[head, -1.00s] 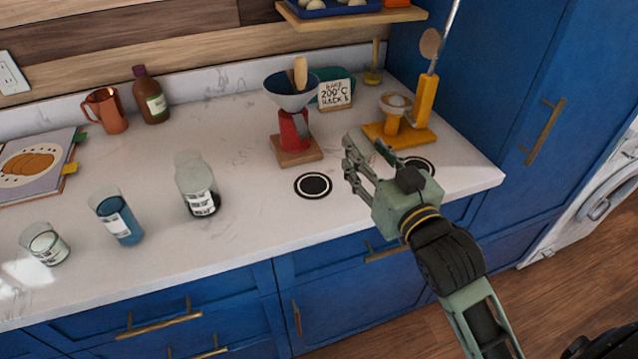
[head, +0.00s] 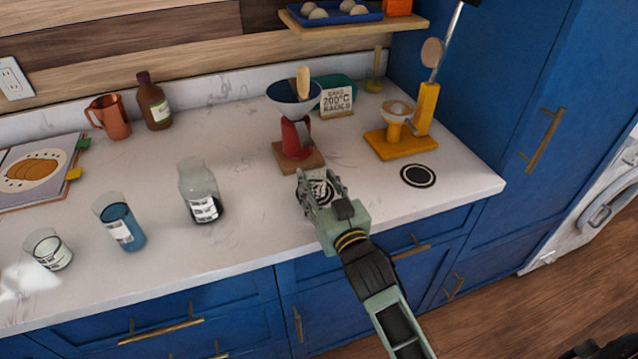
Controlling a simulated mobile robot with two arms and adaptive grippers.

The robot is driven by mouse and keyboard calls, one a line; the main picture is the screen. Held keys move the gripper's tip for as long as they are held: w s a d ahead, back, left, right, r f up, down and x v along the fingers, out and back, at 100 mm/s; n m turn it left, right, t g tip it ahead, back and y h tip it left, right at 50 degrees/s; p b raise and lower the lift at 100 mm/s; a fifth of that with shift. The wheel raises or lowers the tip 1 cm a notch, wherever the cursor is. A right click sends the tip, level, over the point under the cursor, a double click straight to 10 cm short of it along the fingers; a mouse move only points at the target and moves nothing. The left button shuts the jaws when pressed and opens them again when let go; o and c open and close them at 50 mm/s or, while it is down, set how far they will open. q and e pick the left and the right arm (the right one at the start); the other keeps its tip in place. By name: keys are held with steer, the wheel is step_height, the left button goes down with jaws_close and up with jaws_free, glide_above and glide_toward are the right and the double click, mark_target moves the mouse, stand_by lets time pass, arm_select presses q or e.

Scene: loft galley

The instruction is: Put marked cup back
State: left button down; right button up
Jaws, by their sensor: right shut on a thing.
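My right gripper (head: 320,187) is over the left black-and-white ring mark, near the counter's front edge. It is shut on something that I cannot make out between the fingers. The mark (head: 325,196) shows only partly behind them. A second ring mark (head: 418,175) lies bare to the right. On the left stand three labelled glass vessels: a small clear cup (head: 48,252), a cup with blue contents (head: 127,233) and a taller jar with dark contents (head: 199,185). I cannot tell which cup is the marked one.
A red grinder (head: 296,138) with a funnel stands just behind my right gripper, close to it. A yellow stand (head: 395,145) is at the back right.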

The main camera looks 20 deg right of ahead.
arm_select(q)
steer(key=shift+s+f, duration=0.1)
steer(key=shift+s, duration=0.2)
arm_select(e)
steer(key=shift+f, duration=0.1)
steer(key=o, duration=1.2)
steer(key=shift+c, duration=0.2)
arm_select(q)
steer(key=shift+w+a, duration=0.1)
steer(key=shift+w, duration=0.05)
arm_select(e)
steer(key=shift+s, duration=0.1)
steer(key=s, duration=0.3)
steer(key=s+b, duration=0.1)
steer(key=s, duration=0.6)
steer(key=shift+s+d+b, duration=0.2)
steer(key=shift+d+b, duration=0.1)
steer(key=shift+b, duration=0.05)
arm_select(q)
steer(key=shift+f, duration=0.8)
arm_select(e)
steer(key=shift+s, duration=0.7)
